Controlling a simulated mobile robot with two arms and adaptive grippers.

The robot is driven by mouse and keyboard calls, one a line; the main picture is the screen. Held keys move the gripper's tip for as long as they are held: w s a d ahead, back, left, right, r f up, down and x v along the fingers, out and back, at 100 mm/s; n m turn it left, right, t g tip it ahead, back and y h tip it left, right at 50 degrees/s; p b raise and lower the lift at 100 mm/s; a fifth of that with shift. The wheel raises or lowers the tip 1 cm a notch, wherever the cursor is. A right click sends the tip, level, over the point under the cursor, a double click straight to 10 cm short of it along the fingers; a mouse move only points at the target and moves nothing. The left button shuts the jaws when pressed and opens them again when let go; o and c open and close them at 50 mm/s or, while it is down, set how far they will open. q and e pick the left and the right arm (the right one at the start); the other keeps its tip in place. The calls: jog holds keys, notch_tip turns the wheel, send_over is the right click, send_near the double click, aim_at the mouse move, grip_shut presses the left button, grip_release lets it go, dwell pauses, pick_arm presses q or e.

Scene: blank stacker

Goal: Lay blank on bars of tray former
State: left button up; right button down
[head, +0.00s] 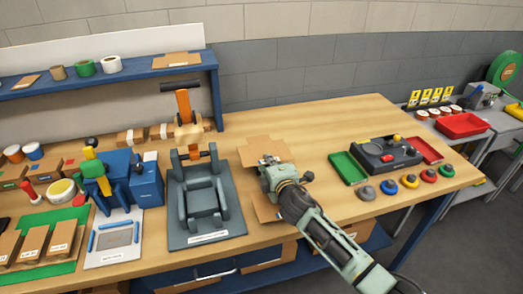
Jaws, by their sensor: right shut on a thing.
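The tray former (202,222) is a grey stand with upright bars and an orange lever with a dark handle. It stands on the wooden bench left of the middle. The blank (259,146) is a flat brown cardboard cut-out with flaps, just right of the tray former. My right gripper (268,161) is over the blank and shut on it. The gripper and wrist hide the blank's middle. I cannot tell whether the blank rests on the bench or is slightly above it. No blank shows on the former's lower bars. My left gripper is not in view.
A blue tool stand (146,178) is left of the former, with a white board (112,243) in front. Green tray (347,168), dark device (388,155) and several coloured knobs are at the right. The bench (300,122) is clear behind the gripper.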

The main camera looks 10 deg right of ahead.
aim_at(270, 151)
jog(key=shift+r+p, duration=2.1)
jog(key=shift+r, duration=0.25)
